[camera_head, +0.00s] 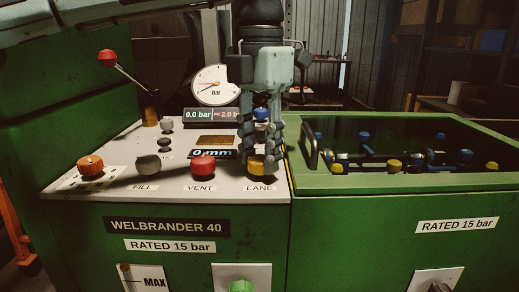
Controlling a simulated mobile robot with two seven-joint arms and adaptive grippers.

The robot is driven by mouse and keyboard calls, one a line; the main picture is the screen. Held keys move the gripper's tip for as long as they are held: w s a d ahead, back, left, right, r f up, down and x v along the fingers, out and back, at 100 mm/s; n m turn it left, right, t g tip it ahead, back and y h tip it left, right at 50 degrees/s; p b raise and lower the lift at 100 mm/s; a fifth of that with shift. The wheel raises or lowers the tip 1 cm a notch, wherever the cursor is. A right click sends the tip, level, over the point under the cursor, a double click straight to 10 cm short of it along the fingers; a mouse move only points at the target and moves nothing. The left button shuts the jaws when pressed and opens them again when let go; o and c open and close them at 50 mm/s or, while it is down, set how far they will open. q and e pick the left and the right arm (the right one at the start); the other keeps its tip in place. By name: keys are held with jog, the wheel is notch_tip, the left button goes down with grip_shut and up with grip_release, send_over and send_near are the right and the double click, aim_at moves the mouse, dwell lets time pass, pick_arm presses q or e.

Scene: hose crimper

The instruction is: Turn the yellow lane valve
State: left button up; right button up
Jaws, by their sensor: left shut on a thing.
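The yellow lane valve (257,167) is a round knob above the LANE label at the right end of the pale sloped panel. My left gripper (262,152) points down from above, with its dark fingers around the knob. It is shut on the knob, and the fingers hide part of it. Which way the knob is turned cannot be told. My right gripper is not in view.
A bar gauge (212,86) and red-balled lever (107,58) rise behind. A green-framed bay (400,181) with a handle lies right.

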aim_at(260, 158)
pick_arm(q)
jog(key=o, duration=1.2)
jog(key=shift+c, duration=0.2)
jog(key=shift+r, duration=0.15)
notch_tip(260, 158, up, 12)
